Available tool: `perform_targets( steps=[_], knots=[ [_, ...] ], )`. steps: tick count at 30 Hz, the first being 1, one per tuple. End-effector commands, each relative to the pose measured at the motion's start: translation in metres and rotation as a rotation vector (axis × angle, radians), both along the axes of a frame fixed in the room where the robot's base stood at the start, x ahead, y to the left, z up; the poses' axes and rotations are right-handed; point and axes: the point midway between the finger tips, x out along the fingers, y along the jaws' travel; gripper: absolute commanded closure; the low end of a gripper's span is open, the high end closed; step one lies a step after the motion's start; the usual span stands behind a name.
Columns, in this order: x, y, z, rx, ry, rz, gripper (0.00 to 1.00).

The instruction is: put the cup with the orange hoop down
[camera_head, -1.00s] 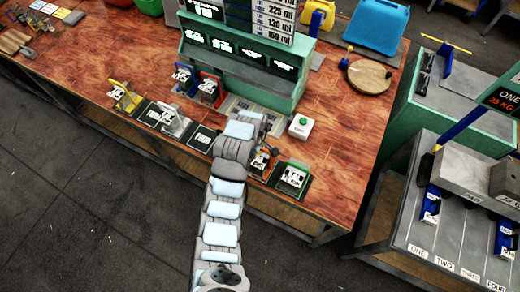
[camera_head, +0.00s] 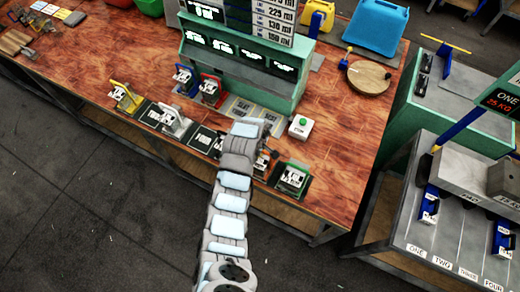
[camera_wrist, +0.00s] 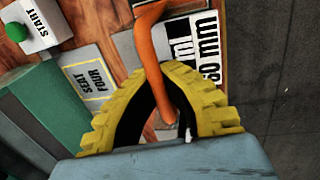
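In the wrist view, the orange hoop (camera_wrist: 153,60) passes between the two yellow ribbed fingers of my gripper (camera_wrist: 165,72). The fingertips look closed around it. A white label reading "ml" and "60 mm" (camera_wrist: 192,45) shows beyond the fingertips. In the head view, a small part of the orange-hooped cup (camera_head: 264,161) shows just right of my wrist, near the table's front edge. My arm hides most of it and my fingers there. I cannot tell whether the cup's base touches the surface.
A green-hooped cup (camera_head: 293,177) stands close on the right. A silver-hooped cup (camera_head: 175,121) and a yellow-hooped cup (camera_head: 124,97) stand left, by dark labelled mats (camera_head: 203,139). The green press (camera_head: 245,75) and white START box (camera_head: 300,126) are behind.

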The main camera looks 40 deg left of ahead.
Motion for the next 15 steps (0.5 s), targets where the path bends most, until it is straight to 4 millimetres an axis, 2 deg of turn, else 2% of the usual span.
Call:
perform_targets(
  steps=[8, 9, 12, 15],
  knots=[
    [0.0006, 0.0000, -0.0016, 0.001, -0.002, 0.000, 1.00],
    [0.0007, 0.0001, -0.0020, 0.001, -0.002, 0.000, 0.97],
    [0.0007, 0.0002, -0.0018, 0.001, -0.002, -0.001, 0.68],
    [0.0007, 0.0001, -0.0017, 0.001, -0.002, -0.001, 0.67]
  ],
)
